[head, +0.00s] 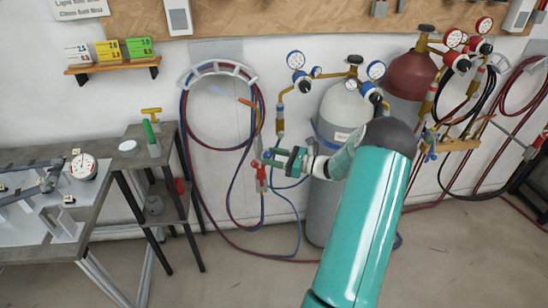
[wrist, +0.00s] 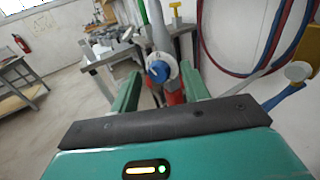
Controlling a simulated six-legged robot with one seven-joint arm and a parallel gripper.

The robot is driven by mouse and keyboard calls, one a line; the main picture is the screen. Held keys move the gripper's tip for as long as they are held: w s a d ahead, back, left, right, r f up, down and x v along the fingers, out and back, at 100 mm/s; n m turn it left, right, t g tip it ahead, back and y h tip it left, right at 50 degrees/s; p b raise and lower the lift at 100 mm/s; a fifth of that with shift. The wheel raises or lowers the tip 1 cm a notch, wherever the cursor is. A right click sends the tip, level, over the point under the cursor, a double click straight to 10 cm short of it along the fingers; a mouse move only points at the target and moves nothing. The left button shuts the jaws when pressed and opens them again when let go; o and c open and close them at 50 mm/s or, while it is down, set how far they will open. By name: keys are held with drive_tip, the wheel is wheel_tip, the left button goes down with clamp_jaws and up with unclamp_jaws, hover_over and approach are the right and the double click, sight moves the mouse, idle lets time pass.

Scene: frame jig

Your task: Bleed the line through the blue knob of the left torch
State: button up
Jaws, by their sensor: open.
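The left torch hangs in front of the wall beside the hose hanger; its red part (head: 261,176) shows in the head view, just below my gripper (head: 270,158). In the wrist view the torch's blue knob (wrist: 158,72) sits on a pale round fitting, with the red part (wrist: 176,92) behind it. My gripper (wrist: 157,84) is open, with its two green fingers on either side of the knob. I cannot tell whether either finger touches the knob. In the head view the knob is too small and too covered by the gripper to make out.
A grey cylinder (head: 345,108) with gauges stands behind my arm, and a dark red cylinder (head: 409,76) stands to its right. Red and blue hoses loop from the hanger (head: 218,68) to the floor. A small side table (head: 135,150) is at the left.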

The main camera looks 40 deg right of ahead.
drive_tip(key=shift+c, duration=0.5)
drive_tip(key=c, duration=0.9)
drive_tip(key=shift+n, duration=0.4)
drive_tip(key=n, duration=0.1)
drive_tip(key=n+g+h, duration=0.1)
drive_tip(key=n, duration=0.1)
drive_tip(key=n+h, duration=0.1)
drive_tip(key=n, duration=0.1)
drive_tip(key=shift+r, duration=0.3)
drive_tip(key=n+h, duration=0.1)
drive_tip(key=n, duration=0.2)
drive_tip(key=shift+a+r+g, duration=0.1)
drive_tip(key=shift+a+g, duration=0.05)
drive_tip(key=shift+g, duration=0.25)
drive_tip(key=shift+a+n+h, duration=0.1)
drive_tip(key=shift+n+h, duration=0.9)
drive_tip(key=shift+n, duration=0.5)
drive_tip(key=shift+r, duration=0.1)
